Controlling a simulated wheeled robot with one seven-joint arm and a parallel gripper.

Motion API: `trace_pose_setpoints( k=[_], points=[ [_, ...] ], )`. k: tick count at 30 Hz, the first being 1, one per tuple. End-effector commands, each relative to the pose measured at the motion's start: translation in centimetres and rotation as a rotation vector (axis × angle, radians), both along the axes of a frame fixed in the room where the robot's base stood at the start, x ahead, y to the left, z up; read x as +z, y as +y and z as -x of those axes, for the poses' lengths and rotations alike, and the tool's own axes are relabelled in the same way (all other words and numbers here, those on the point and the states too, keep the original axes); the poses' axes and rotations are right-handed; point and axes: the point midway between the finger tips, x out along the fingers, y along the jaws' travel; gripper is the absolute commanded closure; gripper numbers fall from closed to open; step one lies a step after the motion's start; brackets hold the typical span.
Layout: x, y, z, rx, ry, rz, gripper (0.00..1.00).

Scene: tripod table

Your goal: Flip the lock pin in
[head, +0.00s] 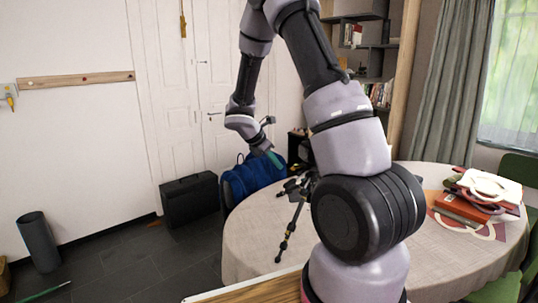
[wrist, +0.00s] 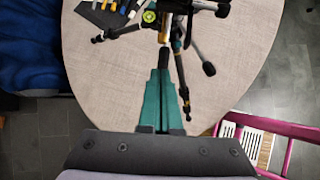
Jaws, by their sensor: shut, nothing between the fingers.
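A dark tripod (head: 295,210) stands on the round table, partly hidden behind my arm in the head view. In the wrist view its head (wrist: 190,6) is at the top edge, with a round green bubble level (wrist: 149,16) and a black knob (wrist: 209,69). Its legs spread to both sides. I cannot make out the lock pin for certain. My gripper (wrist: 163,58) has teal fingers, shut and empty, pointing at the tripod just below its head in the picture. It also shows small in the head view (head: 274,158). I cannot tell whether the fingertips touch the tripod.
The round table (head: 255,235) has a pale cloth. Books and papers (head: 480,195) lie on its right side. Small coloured items on a dark mat (wrist: 103,12) lie at the upper left in the wrist view. A blue bag (head: 250,178) and a pink chair (wrist: 285,130) stand beyond the table's edge.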

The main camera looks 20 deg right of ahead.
Motion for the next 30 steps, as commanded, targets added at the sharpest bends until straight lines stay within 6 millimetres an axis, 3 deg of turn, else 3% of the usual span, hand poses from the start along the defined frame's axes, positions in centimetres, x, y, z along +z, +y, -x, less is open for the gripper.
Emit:
trace_pose_setpoints(
  k=[1,9,23,30],
  points=[
    [-0.9,-0.6,0.0,-0.001,0.005,0.001,1.00],
    [-1.6,-3.8,-0.7,-0.001,0.000,0.000,1.00],
    [-1.7,-4.4,-0.8,0.000,0.000,0.000,1.00],
    [-1.9,-6.4,-1.1,-0.003,0.000,0.001,1.00]
  ],
)
